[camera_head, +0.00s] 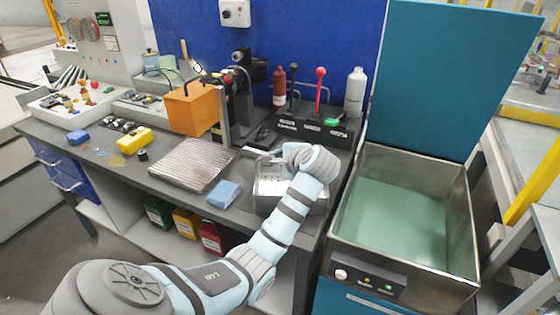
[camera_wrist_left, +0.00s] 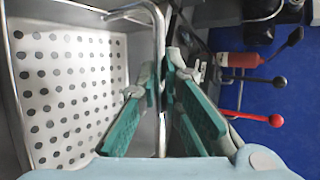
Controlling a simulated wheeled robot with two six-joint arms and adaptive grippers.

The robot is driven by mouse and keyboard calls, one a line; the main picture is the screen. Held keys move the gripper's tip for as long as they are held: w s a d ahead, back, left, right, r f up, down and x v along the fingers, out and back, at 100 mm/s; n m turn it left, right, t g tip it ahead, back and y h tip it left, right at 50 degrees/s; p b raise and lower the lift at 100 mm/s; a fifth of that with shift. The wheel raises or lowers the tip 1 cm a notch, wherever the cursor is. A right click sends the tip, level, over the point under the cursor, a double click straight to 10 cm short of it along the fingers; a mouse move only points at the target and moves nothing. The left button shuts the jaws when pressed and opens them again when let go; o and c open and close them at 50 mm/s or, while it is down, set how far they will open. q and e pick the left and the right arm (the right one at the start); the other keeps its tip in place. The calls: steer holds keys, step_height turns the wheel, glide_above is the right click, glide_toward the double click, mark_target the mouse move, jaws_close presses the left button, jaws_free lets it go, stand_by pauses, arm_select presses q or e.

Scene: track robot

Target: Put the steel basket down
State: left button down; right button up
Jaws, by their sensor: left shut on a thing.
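The steel basket (camera_head: 266,188) is a shiny box with a perforated floor at the right front of the grey workbench, beside the tank. My left arm and wrist cover part of it. In the left wrist view the basket (camera_wrist_left: 75,100) fills the left side, and its bent-wire handle (camera_wrist_left: 161,125) runs between the green finger pads. My left gripper (camera_head: 279,157) is above the basket; in the left wrist view the gripper (camera_wrist_left: 163,90) is shut on the handle. I cannot tell whether the basket's underside touches the bench. My right gripper is out of view.
The open steel tank (camera_head: 458,215) with greenish liquid stands right of the bench, its blue lid (camera_head: 450,75) raised. A blue cloth-like block (camera_head: 224,194) and a ribbed metal plate (camera_head: 193,163) lie left of the basket. A lever box (camera_head: 310,127) and bottles stand behind.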

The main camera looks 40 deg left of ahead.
arm_select(q)
steer(key=c, duration=1.8)
jaws_free()
steer(key=shift+o, duration=0.2)
steer(key=p+v, duration=0.2)
steer(key=v, duration=1)
